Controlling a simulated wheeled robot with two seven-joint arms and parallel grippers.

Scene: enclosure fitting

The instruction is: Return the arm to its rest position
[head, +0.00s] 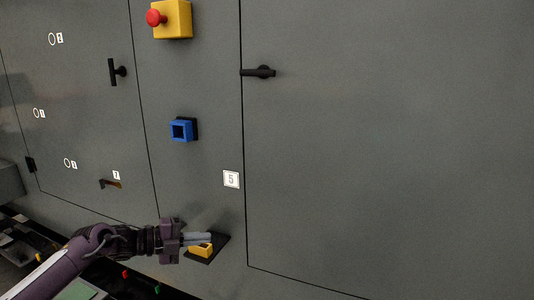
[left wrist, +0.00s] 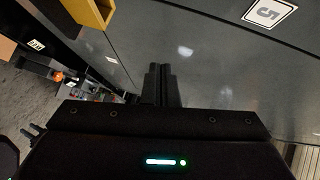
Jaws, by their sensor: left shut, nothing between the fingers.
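My left arm comes in from the lower left in the head view. Its gripper (head: 208,239) is in front of the grey enclosure (head: 360,150), close to a yellow fitting (head: 202,251) on a black plate (head: 222,246). In the left wrist view the two black fingers (left wrist: 160,82) are together with nothing between them. Part of the yellow fitting (left wrist: 92,10) shows at the top left there, apart from the fingers. My right gripper is in neither view.
The enclosure carries a yellow box with a red button (head: 172,18), a blue square fitting (head: 182,129), a black door handle (head: 259,72), a T-shaped handle (head: 116,72) and a label marked 5 (head: 231,179). The right door panel is bare apart from its handle.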

